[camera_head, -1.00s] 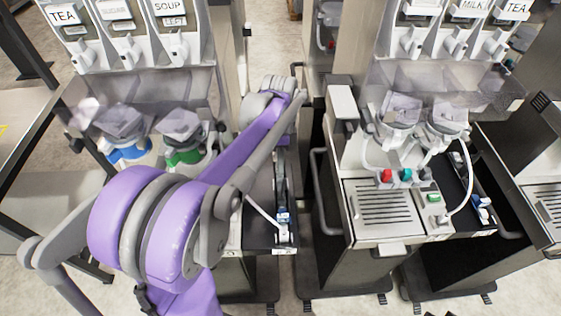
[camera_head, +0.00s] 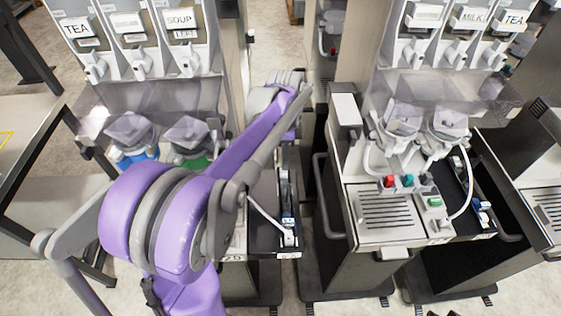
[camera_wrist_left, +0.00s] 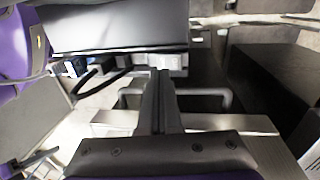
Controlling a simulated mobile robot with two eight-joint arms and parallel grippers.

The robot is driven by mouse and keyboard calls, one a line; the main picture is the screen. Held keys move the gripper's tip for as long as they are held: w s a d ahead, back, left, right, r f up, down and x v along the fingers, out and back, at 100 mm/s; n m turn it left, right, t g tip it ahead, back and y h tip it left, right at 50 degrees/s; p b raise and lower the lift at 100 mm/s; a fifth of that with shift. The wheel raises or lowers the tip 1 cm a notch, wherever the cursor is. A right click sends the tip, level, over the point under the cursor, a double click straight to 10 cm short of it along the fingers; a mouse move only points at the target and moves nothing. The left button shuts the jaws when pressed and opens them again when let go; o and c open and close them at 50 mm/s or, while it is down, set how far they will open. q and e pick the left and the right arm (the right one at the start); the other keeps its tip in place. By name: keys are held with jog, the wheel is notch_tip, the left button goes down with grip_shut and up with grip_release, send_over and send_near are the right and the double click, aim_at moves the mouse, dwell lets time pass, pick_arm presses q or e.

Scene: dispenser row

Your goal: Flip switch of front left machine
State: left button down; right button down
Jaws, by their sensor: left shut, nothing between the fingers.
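The left machine (camera_head: 150,85) is a dispenser with TEA and SOUP LEFT labels, at the left of the head view. My purple and grey left arm reaches across its right side, and the wrist is beside its right wall. My left gripper (camera_wrist_left: 160,75) is shut and empty in the wrist view. Its fingertips appear close to a small pale block (camera_wrist_left: 173,62) at the edge of a dark panel (camera_wrist_left: 115,28); I cannot tell whether they touch. No switch can be made out for certain. The fingers are hidden in the head view. My right gripper is not in view.
A second dispenser (camera_head: 385,215) with red and teal knobs stands at the right, across a narrow gap. A dark side tray (camera_head: 272,235) with a white-blue part (camera_head: 287,225) is attached at the left machine's front right. A metal table (camera_head: 40,200) stands at far left.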

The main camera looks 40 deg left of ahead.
pick_arm(q)
notch_tip(320, 180, up, 4)
notch_tip(320, 180, up, 7)
send_over(282, 174)
jog(key=d, duration=0.1)
jog(key=shift+s+d+r, duration=0.1)
jog(key=shift+s+d, duration=0.05)
jog(key=shift+s, duration=0.1)
dwell(0.4)
